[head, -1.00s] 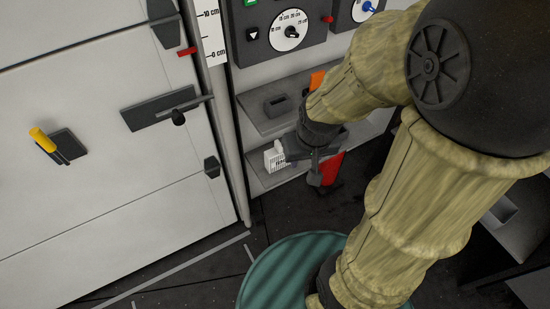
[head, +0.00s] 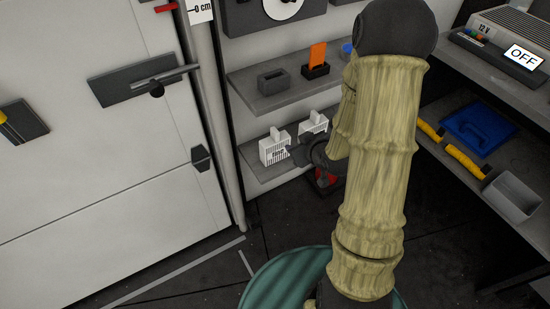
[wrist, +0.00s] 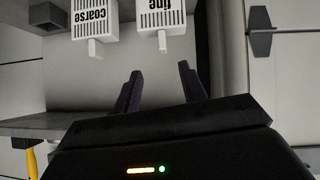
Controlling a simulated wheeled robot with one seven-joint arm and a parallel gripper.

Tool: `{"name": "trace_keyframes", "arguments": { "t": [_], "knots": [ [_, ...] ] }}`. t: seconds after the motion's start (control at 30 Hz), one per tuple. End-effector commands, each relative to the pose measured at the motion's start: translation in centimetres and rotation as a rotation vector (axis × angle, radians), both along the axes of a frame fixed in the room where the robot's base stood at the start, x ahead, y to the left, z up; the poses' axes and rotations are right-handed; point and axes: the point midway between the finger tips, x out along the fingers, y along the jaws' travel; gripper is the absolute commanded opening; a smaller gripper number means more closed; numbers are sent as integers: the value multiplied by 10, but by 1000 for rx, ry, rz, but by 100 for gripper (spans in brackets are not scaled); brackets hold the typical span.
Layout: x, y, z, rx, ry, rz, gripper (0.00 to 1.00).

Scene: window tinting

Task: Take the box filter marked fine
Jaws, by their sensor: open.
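The box filter marked fine (wrist: 162,16) is a white slotted box with a small tab, at the top of the wrist view. A similar white filter marked coarse (wrist: 93,22) is beside it on the left. In the head view the fine filter (head: 272,151) is the one nearer the door, and the coarse filter (head: 311,124) is to its right; both are on the lower shelf. My gripper (wrist: 160,72) is open and empty. Its fingers point toward the fine filter, with a visible gap before its tab. In the head view my arm partly hides the gripper.
The lower shelf (head: 255,176) holds the filters. The upper shelf (head: 245,92) above bears a dark holder (head: 273,82) and an orange piece (head: 317,54). A red object (head: 326,178) is beneath my wrist. The white door (head: 110,150) is at left, a teal round top (head: 285,283) in front.

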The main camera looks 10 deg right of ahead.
Motion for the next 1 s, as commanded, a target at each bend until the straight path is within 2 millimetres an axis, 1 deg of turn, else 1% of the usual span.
{"name": "trace_keyframes", "arguments": {
  "t": [0.03, 0.2, 0.33, 0.43, 0.6, 0.9, 1.0],
  "knots": [
    [2, -1, -29, 27, -43, 15, 42],
    [8, 0, -66, 129, -233, 57, 42],
    [6, -3, -86, 220, -386, 58, 42],
    [2, -7, -94, 279, -483, 45, 42],
    [-3, -13, -93, 328, -570, 27, 42],
    [-3, -13, -90, 330, -578, 27, 42],
    [2, -11, -90, 329, -578, 29, 42]
  ]
}}
